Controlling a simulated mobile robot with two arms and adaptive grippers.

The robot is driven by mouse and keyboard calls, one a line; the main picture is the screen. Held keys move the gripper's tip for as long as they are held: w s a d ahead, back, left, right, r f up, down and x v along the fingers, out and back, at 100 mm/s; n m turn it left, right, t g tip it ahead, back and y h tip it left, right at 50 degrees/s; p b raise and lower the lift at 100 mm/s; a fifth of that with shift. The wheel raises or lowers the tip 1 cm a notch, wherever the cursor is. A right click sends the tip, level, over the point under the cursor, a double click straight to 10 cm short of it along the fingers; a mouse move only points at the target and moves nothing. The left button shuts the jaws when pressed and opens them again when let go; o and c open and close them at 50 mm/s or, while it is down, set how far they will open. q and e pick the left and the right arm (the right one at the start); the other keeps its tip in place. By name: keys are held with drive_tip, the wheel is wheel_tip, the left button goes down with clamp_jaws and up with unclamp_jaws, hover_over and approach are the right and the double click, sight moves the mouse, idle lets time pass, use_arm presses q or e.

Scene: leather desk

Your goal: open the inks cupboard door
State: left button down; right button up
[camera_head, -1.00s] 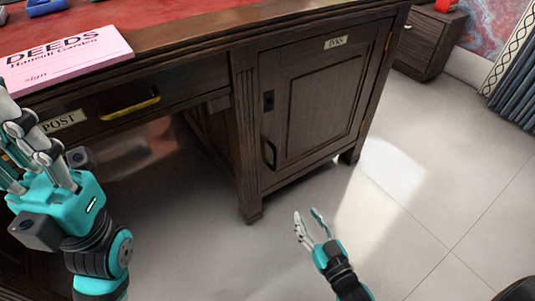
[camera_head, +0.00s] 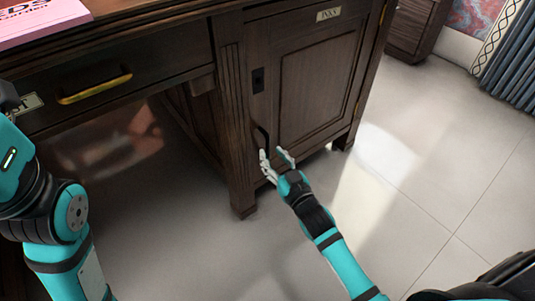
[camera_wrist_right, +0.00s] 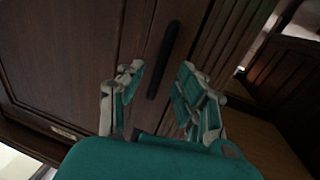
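The inks cupboard door (camera_head: 318,95) is a dark wooden panel in the desk's right pedestal. It is shut, with a small label (camera_head: 329,14) at its top. My right gripper (camera_head: 276,157) is open at the handle's lower end in the head view. I cannot tell whether it touches the handle. My left arm is at the left edge in the head view; its fingers are out of view.
A drawer with a yellow handle (camera_head: 95,87) is left of the cupboard. A pink paper (camera_head: 40,18) lies on the desk top. The pale floor (camera_head: 430,170) to the right is clear.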

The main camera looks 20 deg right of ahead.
sight(268, 150)
drive_tip(key=shift+w+a+b, duration=0.15)
drive_tip(key=shift+w+b, duration=0.15)
drive_tip(key=shift+w, duration=0.65)
drive_tip(key=shift+w+a+b, duration=0.15)
drive_tip(key=shift+w+b, duration=0.1)
drive_tip(key=shift+w, duration=0.7)
clamp_jaws()
